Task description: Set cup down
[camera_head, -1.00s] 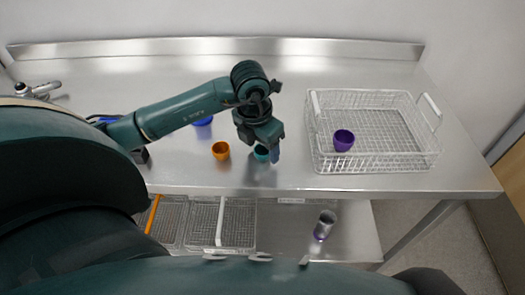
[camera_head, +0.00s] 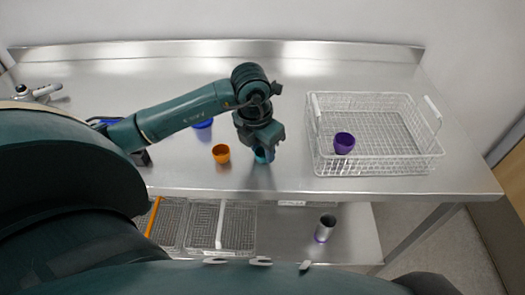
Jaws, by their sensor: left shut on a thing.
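My left gripper (camera_head: 263,150) is shut on a teal cup (camera_head: 261,157) near the front middle of the steel table (camera_head: 290,65). The gripper points down and its fingers cover much of the cup. I cannot tell whether the cup's base touches the table. An orange cup (camera_head: 221,153) stands upright on the table just to the left, apart from the gripper. My right gripper is not in view.
A wire basket (camera_head: 376,98) stands on the right with a purple cup (camera_head: 344,143) inside. A blue item (camera_head: 203,123) lies partly behind my left arm. Wire baskets (camera_head: 236,227) and a metal cylinder (camera_head: 325,228) are on the lower shelf. The table between gripper and basket is clear.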

